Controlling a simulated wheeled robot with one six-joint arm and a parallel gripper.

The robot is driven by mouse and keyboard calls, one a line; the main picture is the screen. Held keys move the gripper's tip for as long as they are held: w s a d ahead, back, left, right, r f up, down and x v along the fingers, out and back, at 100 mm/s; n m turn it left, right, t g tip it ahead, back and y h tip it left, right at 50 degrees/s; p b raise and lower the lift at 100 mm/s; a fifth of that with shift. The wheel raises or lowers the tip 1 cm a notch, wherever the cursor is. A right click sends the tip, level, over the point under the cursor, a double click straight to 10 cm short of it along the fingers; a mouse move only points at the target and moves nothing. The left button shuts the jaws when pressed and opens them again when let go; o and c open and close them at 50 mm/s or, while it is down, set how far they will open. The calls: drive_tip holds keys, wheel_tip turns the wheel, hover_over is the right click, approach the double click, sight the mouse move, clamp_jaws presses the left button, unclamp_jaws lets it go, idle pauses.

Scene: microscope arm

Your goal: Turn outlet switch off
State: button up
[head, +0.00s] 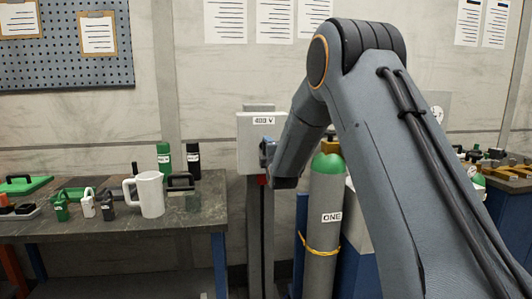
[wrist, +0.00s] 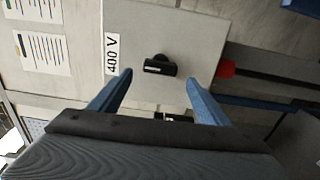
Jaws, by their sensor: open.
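The outlet is a light grey box (head: 257,157) on a post against the wall, and my arm partly covers its right side in the head view. In the wrist view the outlet box (wrist: 195,40) carries a 400 V label and a black rotary switch (wrist: 160,66) with a small white mark. My gripper (wrist: 159,78) is open, with its two blue fingers apart on either side of the switch in the picture. Nothing is between the fingers except the view of the switch. I cannot tell how far the fingertips are from the box face.
A red connector (wrist: 227,69) with a black cable sits at the box's lower side. A gas cylinder (head: 325,215) with a green top stands right of the post. A workbench (head: 105,232) with a white jug (head: 150,195) and bottles is at the left.

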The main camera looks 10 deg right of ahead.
drive_tip(key=shift+s, duration=1.25)
drive_tip(key=s+d+f+m+g, duration=0.1)
drive_tip(key=s+f+m+g, duration=0.45)
drive_tip(key=s, duration=0.55)
drive_tip(key=s+f+m+g, duration=0.4)
drive_tip(key=s+f, duration=0.3)
drive_tip(key=s, duration=0.3)
drive_tip(key=s+f+m+g, duration=0.1)
drive_tip(key=s+m+g, duration=0.1)
drive_tip(key=s, duration=0.8)
drive_tip(key=s+f+m+g+p, duration=0.1)
drive_tip(key=s+f+m+g, duration=0.1)
drive_tip(key=s, duration=0.9)
drive_tip(key=s+d+f+m+g, duration=0.1)
drive_tip(key=s+m+g, duration=0.3)
drive_tip(key=s, duration=0.7)
drive_tip(key=shift+f+m, duration=0.45)
drive_tip(key=shift+f, duration=0.25)
